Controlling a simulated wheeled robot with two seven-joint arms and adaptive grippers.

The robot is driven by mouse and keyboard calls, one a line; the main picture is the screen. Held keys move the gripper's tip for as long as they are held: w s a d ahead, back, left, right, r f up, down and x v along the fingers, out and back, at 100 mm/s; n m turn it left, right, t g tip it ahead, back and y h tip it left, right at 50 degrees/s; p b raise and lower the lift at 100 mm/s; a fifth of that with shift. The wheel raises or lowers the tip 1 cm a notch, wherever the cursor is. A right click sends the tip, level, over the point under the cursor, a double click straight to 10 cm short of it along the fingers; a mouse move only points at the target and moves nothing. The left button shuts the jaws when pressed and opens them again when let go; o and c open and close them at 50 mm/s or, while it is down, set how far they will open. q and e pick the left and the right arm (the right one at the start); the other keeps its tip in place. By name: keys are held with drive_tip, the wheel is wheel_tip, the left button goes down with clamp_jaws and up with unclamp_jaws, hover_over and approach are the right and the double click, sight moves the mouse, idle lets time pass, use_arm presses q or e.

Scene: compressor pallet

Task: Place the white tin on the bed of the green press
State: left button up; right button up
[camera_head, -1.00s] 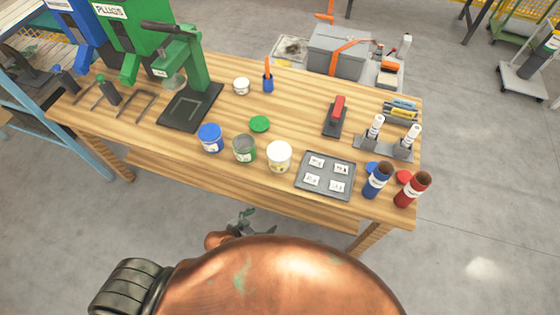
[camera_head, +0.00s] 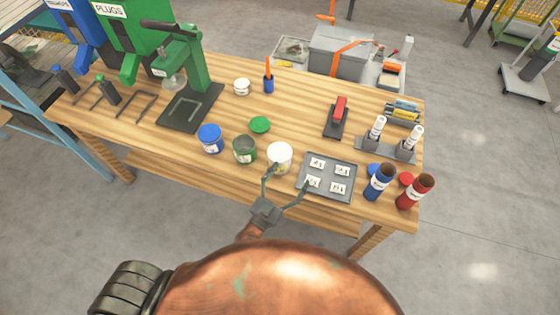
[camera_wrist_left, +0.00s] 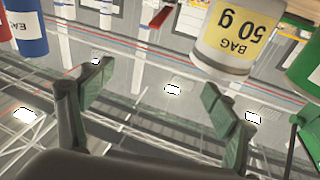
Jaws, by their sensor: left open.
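The white tin (camera_head: 280,157) stands upright near the front edge of the bench, right of the green tin (camera_head: 244,150). In the left wrist view the white tin (camera_wrist_left: 235,35) shows upside down with a yellow "BAG 50 g" label. My left gripper (camera_head: 290,177) is open and empty at the front of the bench. Its fingers are spread in front of the white tin and the tray's near-left corner. The tin is not between the fingers in the left wrist view. The green press (camera_head: 195,60) stands at the back left; its dark bed (camera_head: 178,117) is bare. My right gripper is out of view.
A blue tin (camera_head: 210,139), a green lid (camera_head: 260,124) and a small white pot (camera_head: 242,87) stand on the wooden bench. A grey tray (camera_head: 325,192) with labelled packets lies right of the white tin. Blue (camera_head: 379,181) and red (camera_head: 414,191) bottles stand further right.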

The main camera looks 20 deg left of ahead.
sight(280, 168)
use_arm(q)
drive_tip(key=a+f+n+y, duration=0.1)
drive_tip(key=n+y, duration=0.1)
drive_tip(key=y, duration=0.1)
drive_tip(key=w+a+f+n+g+y, duration=0.1)
drive_tip(key=f+n+y, duration=0.1)
drive_tip(key=y, duration=0.2)
drive_tip(key=a+f+n+y, duration=0.2)
drive_tip(key=n+y, duration=0.1)
drive_tip(key=shift+w+f+g, duration=0.15)
drive_tip(key=shift+f+g, duration=0.1)
drive_tip(key=shift+g, duration=0.05)
drive_tip(key=shift+w+f, duration=0.15)
drive_tip(key=shift+w, duration=0.1)
drive_tip(key=b+x, duration=0.1)
drive_tip(key=x, duration=0.5)
drive_tip(key=shift+w+a+f, duration=0.1)
drive_tip(key=shift+a, duration=0.05)
drive_tip(key=shift+w+a+b, duration=0.15)
drive_tip(key=shift+w+b, duration=0.15)
drive_tip(key=shift+w, duration=0.15)
drive_tip(key=shift+c, duration=0.5)
drive_tip(key=c, duration=2)
